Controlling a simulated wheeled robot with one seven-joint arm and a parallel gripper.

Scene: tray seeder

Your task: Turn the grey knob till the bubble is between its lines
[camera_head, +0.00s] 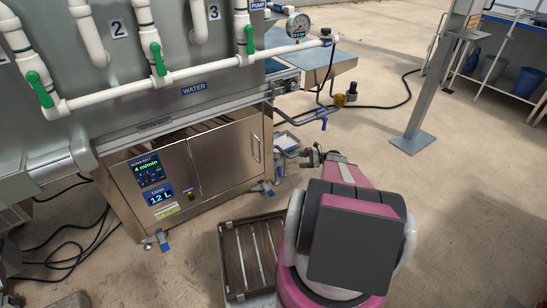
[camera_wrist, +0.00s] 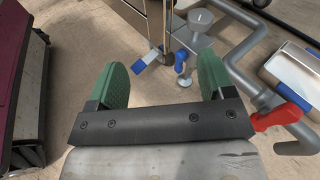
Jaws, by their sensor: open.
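My gripper (camera_wrist: 161,75) is open and empty, with green pads apart. In the head view my gripper (camera_head: 311,155) is low beside the machine's right end. A grey round knob-like disc (camera_wrist: 201,18) lies ahead of the pads in the wrist view, near the right pad and apart from it. I cannot tell for sure that it is the task's knob. No bubble or its lines can be made out in either view.
A blue lever (camera_wrist: 180,61) and a small metal foot (camera_wrist: 184,81) show between the pads. Grey pipes and a red handle (camera_wrist: 278,117) are at right. The steel cabinet (camera_head: 222,160) stands left of my gripper; a slatted crate (camera_head: 236,293) is on the floor.

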